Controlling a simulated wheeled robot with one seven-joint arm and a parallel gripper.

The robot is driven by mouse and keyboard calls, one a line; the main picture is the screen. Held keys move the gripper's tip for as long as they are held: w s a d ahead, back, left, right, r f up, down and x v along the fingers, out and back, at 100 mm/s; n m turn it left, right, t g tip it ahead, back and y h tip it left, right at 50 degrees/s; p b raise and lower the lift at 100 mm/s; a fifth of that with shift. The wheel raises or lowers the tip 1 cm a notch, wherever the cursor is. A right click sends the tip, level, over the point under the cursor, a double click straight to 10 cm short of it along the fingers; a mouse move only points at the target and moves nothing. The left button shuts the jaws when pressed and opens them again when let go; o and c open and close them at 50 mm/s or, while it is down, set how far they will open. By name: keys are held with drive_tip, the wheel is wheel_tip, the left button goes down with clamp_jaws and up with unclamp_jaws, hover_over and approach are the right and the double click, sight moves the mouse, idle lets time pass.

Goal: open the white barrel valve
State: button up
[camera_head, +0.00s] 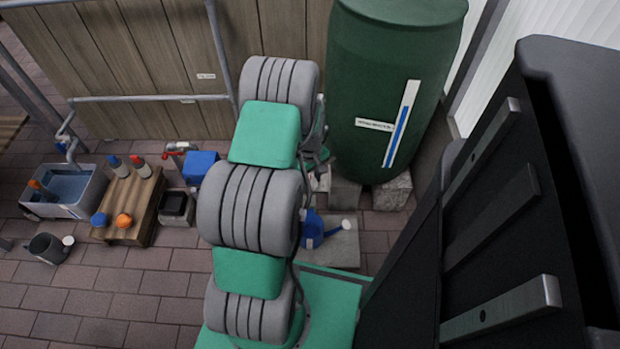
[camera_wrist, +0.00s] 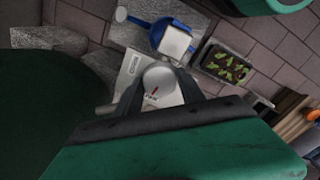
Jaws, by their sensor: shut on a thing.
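The green barrel (camera_head: 385,90) stands at the back right, with a white-and-blue level strip on its front. In the wrist view its dark green side fills the left (camera_wrist: 35,120). The white valve knob (camera_wrist: 160,82), round with a small red mark, sits between the dark fingers of my gripper (camera_wrist: 160,96). The fingers are shut on the knob from both sides. A small printed tag (camera_wrist: 133,66) is beside it. In the head view my arm hides most of the valve and gripper. A blue watering can (camera_head: 312,228) stands below, also in the wrist view (camera_wrist: 160,33).
Concrete blocks (camera_head: 393,192) support the barrel. To the left are a wooden stand (camera_head: 130,196) with bottles, a blue box (camera_head: 200,166), a water-filled basin (camera_head: 88,208) and a dark pot (camera_head: 46,249). A planter (camera_wrist: 227,69) is near the valve.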

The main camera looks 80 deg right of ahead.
sight(310, 181)
drive_tip(key=m+p, duration=0.1)
drive_tip(key=m, duration=0.7)
drive_tip(key=shift+m+p, duration=0.35)
drive_tip(key=shift+m, duration=0.05)
drive_tip(key=m, duration=0.3)
drive_tip(key=shift+m, duration=0.3)
drive_tip(key=m, duration=0.4)
drive_tip(key=shift+p, duration=0.4)
drive_tip(key=o, duration=1.4)
drive_tip(key=shift+c, duration=0.2)
drive_tip(key=shift+r, duration=0.1)
wheel_tip(310, 181, up, 8)
drive_tip(key=shift+f+p, duration=0.2)
drive_tip(key=shift+p, duration=0.9)
